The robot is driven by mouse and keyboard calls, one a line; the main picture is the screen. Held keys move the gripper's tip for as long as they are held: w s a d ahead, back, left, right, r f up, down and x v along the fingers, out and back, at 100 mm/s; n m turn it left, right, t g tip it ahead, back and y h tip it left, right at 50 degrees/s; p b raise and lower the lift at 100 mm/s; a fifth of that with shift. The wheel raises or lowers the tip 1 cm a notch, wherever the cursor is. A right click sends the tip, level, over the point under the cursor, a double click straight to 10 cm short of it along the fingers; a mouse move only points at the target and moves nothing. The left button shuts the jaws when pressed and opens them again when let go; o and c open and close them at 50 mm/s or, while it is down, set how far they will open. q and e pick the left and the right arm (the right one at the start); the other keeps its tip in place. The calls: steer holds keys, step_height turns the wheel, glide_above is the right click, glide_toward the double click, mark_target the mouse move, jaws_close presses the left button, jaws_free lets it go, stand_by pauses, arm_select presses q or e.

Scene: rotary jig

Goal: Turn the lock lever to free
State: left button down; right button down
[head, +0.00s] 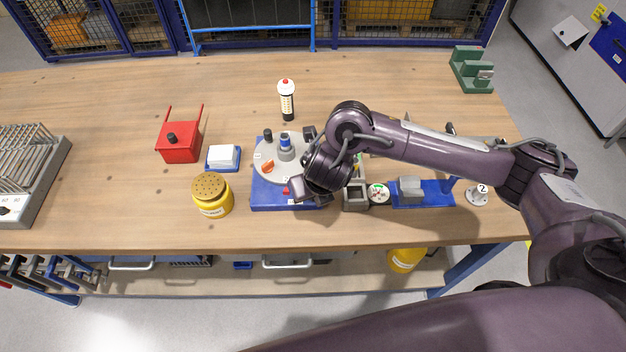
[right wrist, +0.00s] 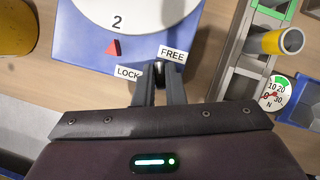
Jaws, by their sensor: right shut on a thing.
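The rotary jig has a blue base (head: 262,203) and a round grey dial plate (head: 265,176). In the right wrist view the base (right wrist: 75,50) carries a LOCK label (right wrist: 128,73) and a FREE label (right wrist: 172,54), with a red triangle (right wrist: 112,47) under the number 2 on the dial. My right gripper (right wrist: 159,76) is shut on the lock lever between the two labels. The fingers hide most of the lever, so its exact angle is unclear. In the head view my right gripper reaches the base's front right corner, and my wrist covers the lever. My left gripper is not in view.
A red box (head: 178,142) is farther left. Grey bins (head: 356,198) and a round gauge (head: 378,193) stand close on the right.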

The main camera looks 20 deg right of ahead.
steer(key=m+p, duration=0.1)
steer(key=m+h+p, duration=0.1)
steer(key=p, duration=0.1)
steer(key=shift+w+a+r+m, duration=0.1)
steer(key=shift+r+m, duration=0.25)
steer(key=shift+m, duration=0.05)
steer(key=shift+f+m+h+p, duration=0.2)
steer(key=shift+m+h+p, duration=0.1)
steer(key=shift+m+p, duration=0.55)
steer(key=c, duration=1.5)
jaws_free()
steer(key=shift+f, duration=0.1)
steer(key=p+v, duration=0.5)
steer(key=v, duration=0.2)
steer(key=shift+r+p, duration=0.3)
steer(key=shift+r, duration=0.1)
